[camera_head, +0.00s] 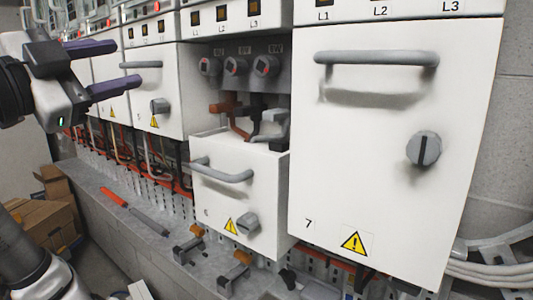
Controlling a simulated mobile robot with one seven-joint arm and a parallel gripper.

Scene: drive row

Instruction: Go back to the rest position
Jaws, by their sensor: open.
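My gripper (108,68) is at the upper left, in front of the row of white drive drawers. Its two purple fingers point right and stand apart, with nothing between them. A closed white drawer marked 7 (390,170) with a grey bar handle (376,58) and a round grey knob (424,149) fills the right. The drawer in the middle (262,185) sits lower and forward, pulled out of its bay, with its own handle (222,171) and knob (248,222). My gripper appears apart from both drawers.
Another closed drawer (158,85) stands behind my gripper. Three round connectors (236,66) show in the open bay. A red-handled screwdriver (132,211) and two small clamp-like pieces (236,270) lie on the grey ledge. Cardboard boxes (48,217) stand at the lower left.

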